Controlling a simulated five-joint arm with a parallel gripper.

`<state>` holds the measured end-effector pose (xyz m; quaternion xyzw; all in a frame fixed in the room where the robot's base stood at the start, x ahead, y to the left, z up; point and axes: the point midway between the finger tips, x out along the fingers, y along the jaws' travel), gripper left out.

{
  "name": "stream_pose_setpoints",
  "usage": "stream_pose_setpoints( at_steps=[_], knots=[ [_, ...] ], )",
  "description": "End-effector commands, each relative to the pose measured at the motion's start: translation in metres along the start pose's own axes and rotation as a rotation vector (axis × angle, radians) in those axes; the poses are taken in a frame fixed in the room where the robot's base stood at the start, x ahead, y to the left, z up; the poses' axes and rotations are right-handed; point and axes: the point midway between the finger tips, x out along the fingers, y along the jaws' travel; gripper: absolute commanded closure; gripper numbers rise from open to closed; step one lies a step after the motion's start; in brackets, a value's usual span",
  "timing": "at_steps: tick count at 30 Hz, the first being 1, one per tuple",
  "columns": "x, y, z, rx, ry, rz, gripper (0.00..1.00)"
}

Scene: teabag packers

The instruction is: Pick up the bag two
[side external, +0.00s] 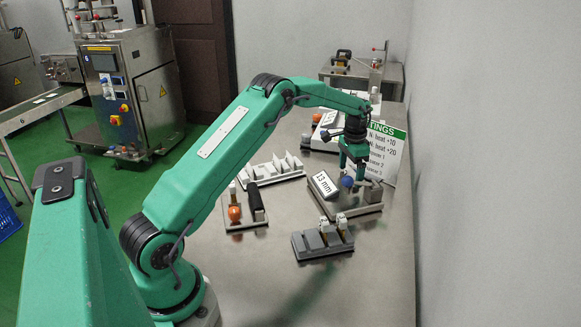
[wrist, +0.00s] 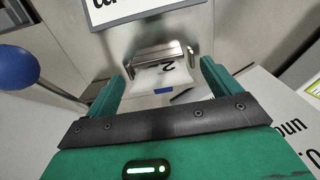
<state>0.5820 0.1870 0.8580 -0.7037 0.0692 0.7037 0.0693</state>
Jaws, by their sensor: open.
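Bag two, a white packet with an upside-down 2 (wrist: 169,69), shows in the wrist view beneath a shiny metal bar (wrist: 158,54). A small blue patch shows at its lower edge. My gripper (wrist: 162,78) is open, with one green finger on each side of the bag and nothing visibly held. In the side view my gripper (side external: 354,163) points down over the station with the 13 mm display (side external: 325,185). I cannot make out bag two there. Whether the fingers touch the bag cannot be told.
A blue ball knob (side external: 347,182) stands close to my gripper; it also shows in the wrist view (wrist: 17,67). A settings sign (side external: 385,155) stands close behind. A grey slotted holder (side external: 322,240), a white rack (side external: 271,172) and an orange-knobbed plate (side external: 236,213) stand nearby.

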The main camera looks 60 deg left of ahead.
Motion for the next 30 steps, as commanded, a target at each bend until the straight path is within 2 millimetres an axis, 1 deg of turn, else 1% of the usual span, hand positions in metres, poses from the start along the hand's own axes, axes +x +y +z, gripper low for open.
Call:
stream_pose_setpoints(
  at_steps=[6, 8, 12, 13, 14, 26, 30],
  knots=[
    [-0.0004, 0.0000, 0.0000, 0.000, 0.000, 0.000, 0.11],
    [-0.0004, 0.0000, 0.0000, 0.000, 0.000, 0.000, 0.23],
    [-0.0005, 0.0000, 0.0000, 0.000, 0.000, 0.000, 0.50],
    [-0.0005, 0.0000, 0.0000, 0.000, 0.000, 0.000, 0.56],
    [-0.0005, 0.0000, 0.0000, 0.000, 0.000, 0.000, 0.59],
    [-0.0015, 0.0000, -0.0001, 0.000, 0.000, 0.000, 0.59],
    [-0.0072, -0.0002, -0.0003, 0.000, 0.001, -0.001, 0.59]
  ],
)
